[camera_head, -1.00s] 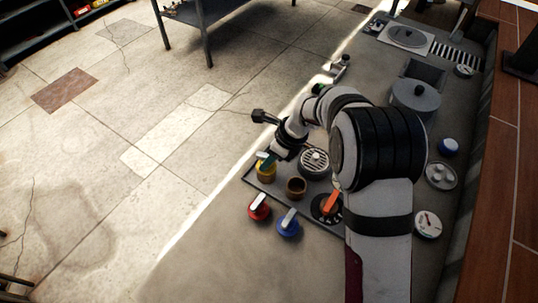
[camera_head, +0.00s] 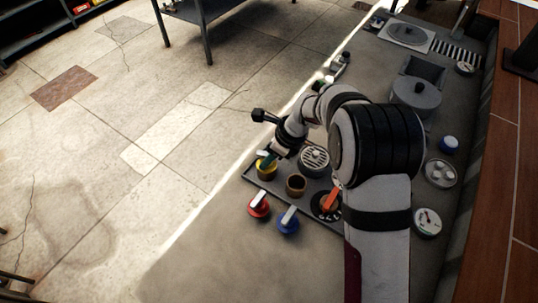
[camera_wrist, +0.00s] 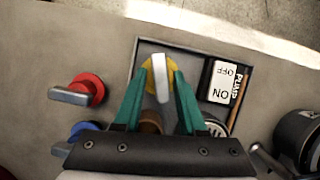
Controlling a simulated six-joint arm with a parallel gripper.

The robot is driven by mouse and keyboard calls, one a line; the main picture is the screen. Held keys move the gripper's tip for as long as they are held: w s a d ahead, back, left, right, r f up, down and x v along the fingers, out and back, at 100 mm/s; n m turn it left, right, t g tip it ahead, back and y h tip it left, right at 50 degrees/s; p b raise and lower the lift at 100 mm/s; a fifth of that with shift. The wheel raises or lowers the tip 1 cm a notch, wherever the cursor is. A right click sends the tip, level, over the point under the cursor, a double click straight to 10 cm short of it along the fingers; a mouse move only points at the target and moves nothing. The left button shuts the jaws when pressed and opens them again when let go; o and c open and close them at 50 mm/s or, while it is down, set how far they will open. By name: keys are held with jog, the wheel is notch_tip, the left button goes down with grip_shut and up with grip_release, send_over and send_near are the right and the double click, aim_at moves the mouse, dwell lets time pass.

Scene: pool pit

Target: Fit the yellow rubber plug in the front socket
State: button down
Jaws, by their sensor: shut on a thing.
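The yellow rubber plug (camera_head: 266,172) is at the left end of the dark shallow tray, with a pale upright handle on top. It also shows in the wrist view (camera_wrist: 149,82), handle between my fingers. My gripper (camera_head: 267,158) is above the plug, its teal fingers shut on it; they also show in the wrist view (camera_wrist: 161,68). A brown open round socket (camera_head: 296,185) sits beside the plug, apart from it, and is partly hidden by the fingers in the wrist view (camera_wrist: 150,121). What lies beneath the plug is hidden, so I cannot tell how deep it sits.
A round grate (camera_head: 314,159) lies in the tray behind the brown socket. A pump switch plate (camera_wrist: 223,82) is right of the plug in the wrist view.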

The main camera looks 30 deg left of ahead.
jog(key=shift+c, duration=1.2)
grip_release()
jog(key=shift+r, duration=2.5)
jog(key=shift+r, duration=2)
jog(key=shift+d, duration=0.1)
